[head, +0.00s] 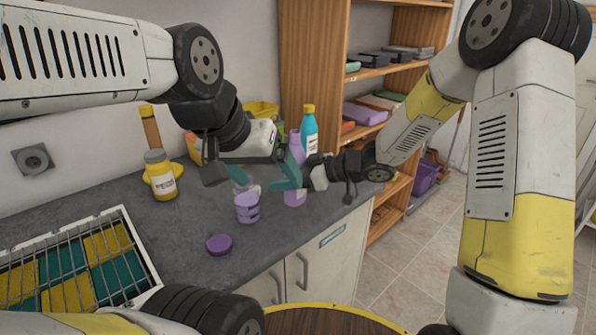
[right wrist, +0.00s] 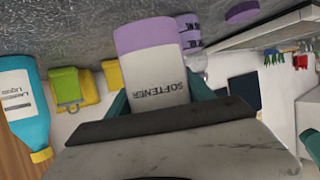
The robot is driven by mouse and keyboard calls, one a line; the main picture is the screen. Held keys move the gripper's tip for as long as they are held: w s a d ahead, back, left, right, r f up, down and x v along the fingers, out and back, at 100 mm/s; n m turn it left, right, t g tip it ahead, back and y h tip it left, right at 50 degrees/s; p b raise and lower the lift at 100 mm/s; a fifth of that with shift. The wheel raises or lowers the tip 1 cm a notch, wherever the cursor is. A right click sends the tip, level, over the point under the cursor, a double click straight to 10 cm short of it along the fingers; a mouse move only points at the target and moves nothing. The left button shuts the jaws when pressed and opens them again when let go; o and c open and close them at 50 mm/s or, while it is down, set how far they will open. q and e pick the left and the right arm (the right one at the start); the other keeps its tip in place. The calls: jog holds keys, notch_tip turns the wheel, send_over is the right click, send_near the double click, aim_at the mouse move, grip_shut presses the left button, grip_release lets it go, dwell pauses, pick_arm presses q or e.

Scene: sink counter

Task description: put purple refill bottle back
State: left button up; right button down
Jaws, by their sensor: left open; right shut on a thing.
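The purple refill bottle (head: 296,196) is upright at the counter's right side, partly hidden by gripper parts. In the right wrist view the bottle (right wrist: 158,75) shows a purple base and a white SOFTENER label. My right gripper (head: 290,178) is shut on it from the right. Its base is at or close above the counter; I cannot tell if it touches. My left gripper (head: 280,158) is open, close to the bottle from the left; its fingers are partly hidden. A purple cap (head: 219,244) lies in front.
A blue bottle with a yellow cap (head: 309,130) stands just behind the purple one. A wire rack (head: 75,262) covers the front left. Wooden shelves (head: 315,60) stand behind.

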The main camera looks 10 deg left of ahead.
jog(key=w+a, duration=0.1)
jog(key=w, duration=0.3)
jog(key=w+a+f, duration=0.1)
jog(key=w+a, duration=0.1)
jog(key=w, duration=0.2)
jog(key=w+a, duration=0.2)
jog(key=w, duration=0.2)
jog(key=shift+w+f, duration=0.15)
jog(key=shift+f, duration=1.65)
jog(key=shift+f, duration=0.15)
jog(key=shift+c, duration=2)
grip_release()
